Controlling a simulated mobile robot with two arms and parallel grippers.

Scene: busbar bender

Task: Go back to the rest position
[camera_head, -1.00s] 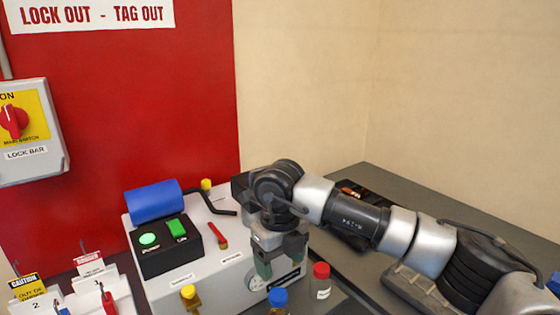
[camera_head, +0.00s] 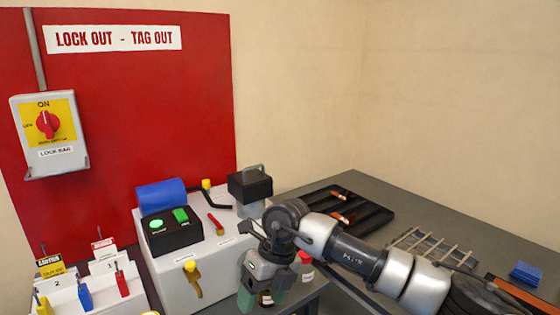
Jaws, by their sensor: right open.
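My right gripper (camera_head: 263,285) points down in front of the white bender machine (camera_head: 207,262), near its right front corner. Its greenish fingers are apart, and I see nothing held between them. My right arm (camera_head: 370,262) reaches in from the lower right. Bottles behind and beside the gripper are partly hidden; a red cap (camera_head: 305,257) shows just right of it. My left gripper is not in the view.
The machine carries a blue roller (camera_head: 162,195), a black button box (camera_head: 172,232) and a black block (camera_head: 250,186). A lock stand (camera_head: 70,297) is at lower left. A black tray (camera_head: 345,211) and a wire rack (camera_head: 432,246) lie on the grey table (camera_head: 420,205).

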